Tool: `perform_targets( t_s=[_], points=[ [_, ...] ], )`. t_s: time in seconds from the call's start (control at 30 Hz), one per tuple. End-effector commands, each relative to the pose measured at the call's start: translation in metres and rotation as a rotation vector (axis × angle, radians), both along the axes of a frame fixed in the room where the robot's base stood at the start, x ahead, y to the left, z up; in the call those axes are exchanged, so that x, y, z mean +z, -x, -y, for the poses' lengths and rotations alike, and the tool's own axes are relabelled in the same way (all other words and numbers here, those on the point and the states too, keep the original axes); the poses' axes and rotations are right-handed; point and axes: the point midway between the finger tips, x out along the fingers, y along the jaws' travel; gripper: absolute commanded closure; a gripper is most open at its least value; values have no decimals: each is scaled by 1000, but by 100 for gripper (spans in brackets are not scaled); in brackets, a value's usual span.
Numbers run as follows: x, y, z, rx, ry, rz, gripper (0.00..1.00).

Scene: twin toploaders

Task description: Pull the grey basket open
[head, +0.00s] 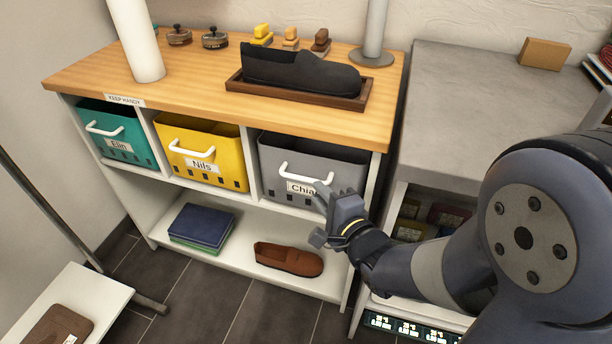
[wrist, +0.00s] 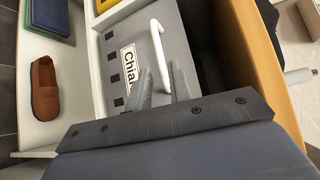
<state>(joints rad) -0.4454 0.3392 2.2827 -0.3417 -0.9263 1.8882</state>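The grey basket (head: 290,163) sits in the right bay of the shelf, its front about level with the other baskets. It has a white bar handle (head: 305,173) and a label reading "Chia", partly hidden by my gripper. In the wrist view, the basket (wrist: 117,88) shows its handle (wrist: 157,42) and label. My gripper (head: 320,214) is at the right of the basket's front, near the handle's right end. In the wrist view, its fingers (wrist: 163,84) are apart, with the handle's near end appearing between them. I cannot tell whether they touch it.
A yellow basket (head: 225,155) and a teal basket (head: 130,128) fill the other bays. A wooden tray (head: 295,95) with a dark shoe stands on top. A brown shoe (head: 288,259) and folded cloths (head: 203,226) lie below. A grey counter (head: 470,120) stands at right.

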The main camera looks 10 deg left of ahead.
Motion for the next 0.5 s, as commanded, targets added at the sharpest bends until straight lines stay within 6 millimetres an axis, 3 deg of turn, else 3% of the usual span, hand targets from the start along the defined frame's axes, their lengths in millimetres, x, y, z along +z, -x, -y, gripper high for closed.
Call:
perform_targets(
  t_s=[0.2,0.5],
  points=[
    [-8,-31,-28,1,1,1,80],
    [-11,-51,-45,-1,2,1,80]
  ],
)
